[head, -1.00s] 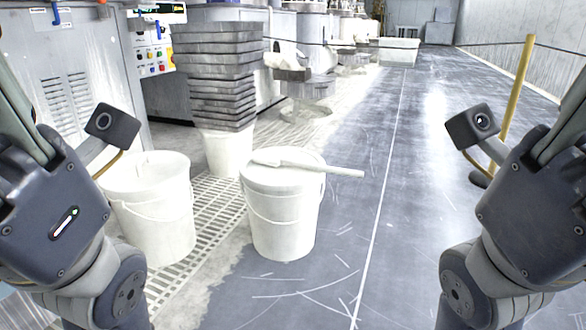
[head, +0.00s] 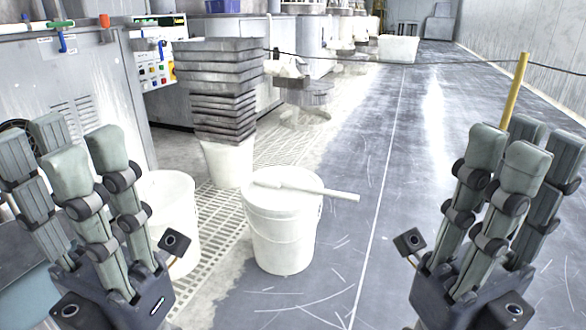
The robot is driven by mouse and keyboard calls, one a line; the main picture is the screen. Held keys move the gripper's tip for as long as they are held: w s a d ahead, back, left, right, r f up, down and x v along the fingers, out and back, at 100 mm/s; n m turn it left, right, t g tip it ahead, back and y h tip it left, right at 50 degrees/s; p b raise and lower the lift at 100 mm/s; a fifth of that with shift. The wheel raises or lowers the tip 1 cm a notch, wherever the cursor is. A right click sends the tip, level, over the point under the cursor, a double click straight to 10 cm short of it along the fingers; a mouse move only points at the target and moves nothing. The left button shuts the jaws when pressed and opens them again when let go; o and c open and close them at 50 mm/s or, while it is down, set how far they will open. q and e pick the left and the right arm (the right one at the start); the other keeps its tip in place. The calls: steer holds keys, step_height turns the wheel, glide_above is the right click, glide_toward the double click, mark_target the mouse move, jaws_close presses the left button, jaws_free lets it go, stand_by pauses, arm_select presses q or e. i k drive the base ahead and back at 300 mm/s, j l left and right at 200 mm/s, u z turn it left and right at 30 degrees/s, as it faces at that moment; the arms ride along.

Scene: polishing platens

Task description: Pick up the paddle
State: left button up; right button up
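A white paddle (head: 318,190) lies flat across the lid of a white bucket (head: 281,235) in the middle of the head view. Its handle sticks out past the bucket's right rim. My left gripper (head: 80,155) is raised at the left, fingers up and spread, empty and apart from the bucket. My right gripper (head: 510,155) is raised at the right, fingers up and spread, also empty and away from the paddle.
Another white bucket (head: 172,215) stands at the left, partly behind my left gripper. A stack of grey trays (head: 220,90) sits on a bucket behind. A yellow post (head: 515,90) with a rope stands at the right. The dark floor right of the paddle is clear.

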mark_target(267, 181)
steer(key=i+j, duration=0.1)
steer(key=i, duration=0.5)
steer(key=i+j+z, duration=0.1)
steer(key=i, duration=0.5)
steer(key=i+j+z, duration=0.1)
steer(key=i, duration=0.55)
steer(key=j, duration=0.1)
